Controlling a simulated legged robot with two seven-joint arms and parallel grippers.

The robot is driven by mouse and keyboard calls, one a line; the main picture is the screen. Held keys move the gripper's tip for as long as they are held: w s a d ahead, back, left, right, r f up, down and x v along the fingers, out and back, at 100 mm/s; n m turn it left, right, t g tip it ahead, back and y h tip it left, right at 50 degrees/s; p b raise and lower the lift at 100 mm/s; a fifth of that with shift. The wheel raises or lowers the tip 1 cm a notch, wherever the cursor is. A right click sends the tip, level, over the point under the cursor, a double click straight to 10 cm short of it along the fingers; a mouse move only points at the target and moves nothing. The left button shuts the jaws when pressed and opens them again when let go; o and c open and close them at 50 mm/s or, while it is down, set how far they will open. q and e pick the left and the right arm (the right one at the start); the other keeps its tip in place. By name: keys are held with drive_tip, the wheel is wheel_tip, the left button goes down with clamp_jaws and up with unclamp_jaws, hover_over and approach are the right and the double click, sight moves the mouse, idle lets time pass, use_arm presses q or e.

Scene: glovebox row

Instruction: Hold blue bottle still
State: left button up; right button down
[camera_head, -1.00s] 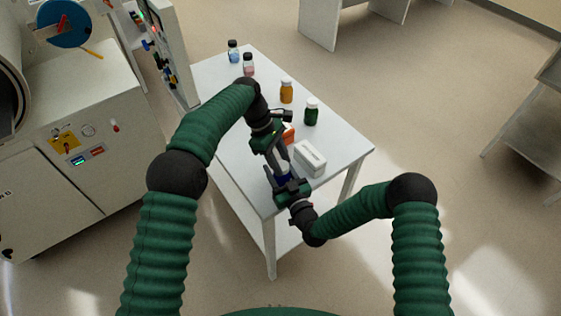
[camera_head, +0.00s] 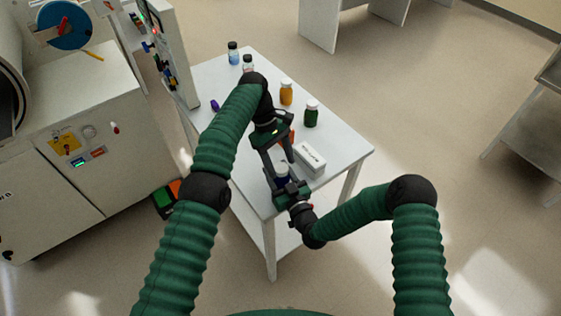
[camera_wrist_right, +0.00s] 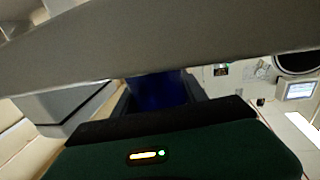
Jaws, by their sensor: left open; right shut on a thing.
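The blue bottle (camera_head: 283,172) stands at the near end of the white table, its white cap showing between my left fingers and its body mostly hidden. My right gripper (camera_head: 285,182) is shut on the bottle from the near side. In the right wrist view the bottle's dark blue side (camera_wrist_right: 157,88) shows between the fingers. My left gripper (camera_head: 279,162) is open, its fingers reaching down on either side of the cap. I cannot tell whether they touch it.
A white box (camera_head: 310,160) lies just right of the bottle. A small purple thing (camera_head: 214,105) lies at the table's left edge. A large white machine (camera_head: 75,130) stands left.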

use_arm(q)
drive_tip(key=shift+c, duration=0.3)
drive_tip(key=shift+s+d+r+y, duration=0.5)
drive_tip(key=shift+s+d+r, duration=0.1)
drive_tip(key=shift+d+r, duration=0.25)
use_arm(e)
drive_tip(key=shift+f, duration=0.1)
use_arm(q)
drive_tip(key=shift+d+r+n+t+y, duration=0.25)
drive_tip(key=shift+r+n+t+y, duration=0.25)
drive_tip(key=shift+n, duration=0.4)
drive_tip(key=r+n+t, duration=0.1)
drive_tip(key=r+n, duration=0.1)
drive_tip(key=a+r+n+t+y, duration=0.1)
drive_tip(key=r+n, duration=0.1)
drive_tip(key=shift+w+a+r+n, duration=0.1)
drive_tip(key=shift+w+r+n, duration=0.1)
drive_tip(key=shift+n, duration=0.1)
use_arm(e)
drive_tip(key=shift+d, duration=0.2)
use_arm(q)
drive_tip(key=shift+a+r+n, duration=0.15)
drive_tip(key=shift+r+n, duration=0.05)
drive_tip(key=shift+n, duration=0.1)
drive_tip(key=shift+w+a, duration=0.15)
drive_tip(key=shift+a, duration=0.05)
use_arm(e)
drive_tip(key=shift+a, duration=0.15)
